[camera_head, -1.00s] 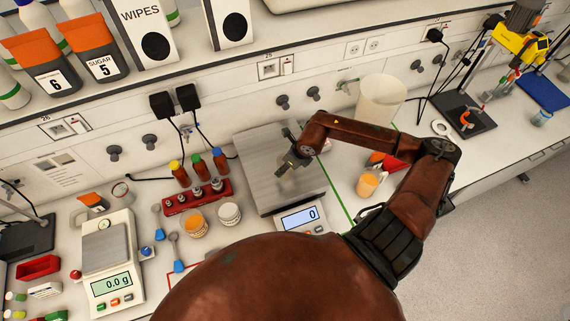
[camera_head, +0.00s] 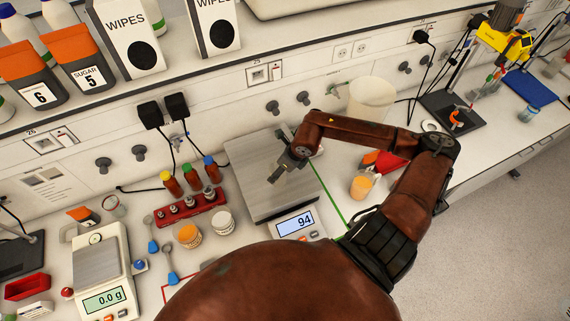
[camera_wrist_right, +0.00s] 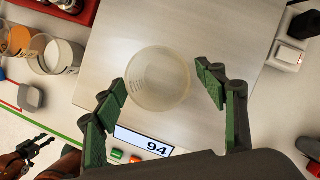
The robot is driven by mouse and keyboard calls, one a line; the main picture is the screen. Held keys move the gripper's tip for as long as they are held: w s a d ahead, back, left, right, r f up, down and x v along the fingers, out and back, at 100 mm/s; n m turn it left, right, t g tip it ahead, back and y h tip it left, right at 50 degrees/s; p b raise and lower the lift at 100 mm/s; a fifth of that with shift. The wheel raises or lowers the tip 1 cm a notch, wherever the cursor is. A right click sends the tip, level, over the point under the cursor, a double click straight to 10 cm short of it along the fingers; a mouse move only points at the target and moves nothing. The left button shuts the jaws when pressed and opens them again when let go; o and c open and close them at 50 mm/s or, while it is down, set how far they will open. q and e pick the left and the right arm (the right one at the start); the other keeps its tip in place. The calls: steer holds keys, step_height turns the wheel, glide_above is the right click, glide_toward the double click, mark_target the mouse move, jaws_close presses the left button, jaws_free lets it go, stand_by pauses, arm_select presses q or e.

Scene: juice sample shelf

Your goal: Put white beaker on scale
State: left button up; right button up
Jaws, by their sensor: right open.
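A translucent whitish beaker (camera_wrist_right: 158,79) with graduation marks stands on the metal plate of the scale (camera_wrist_right: 105,38) in the right wrist view. The scale's display reads 94 there and in the head view (camera_head: 295,222). My right gripper (camera_wrist_right: 163,84) is open, with one green-padded finger on each side of the beaker and a gap at the right finger. In the head view my right gripper (camera_head: 284,168) is over the plate, and I cannot make out the beaker there. A dark gripper, apparently my left (camera_wrist_right: 22,158), shows at the wrist view's lower left; its jaw state is unclear.
A large white container (camera_head: 370,102) and an orange-filled cup (camera_head: 361,184) stand right of the scale. A red rack with bottles (camera_head: 188,209), two small cups (camera_head: 222,220) and another balance (camera_head: 97,262) are left. A shelf overhangs the back.

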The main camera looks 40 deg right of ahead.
steer(key=a+b+v, duration=0.1)
steer(key=b+v, duration=0.1)
steer(key=v, duration=0.7)
steer(key=shift+d, duration=0.5)
steer(key=shift+s, duration=0.15)
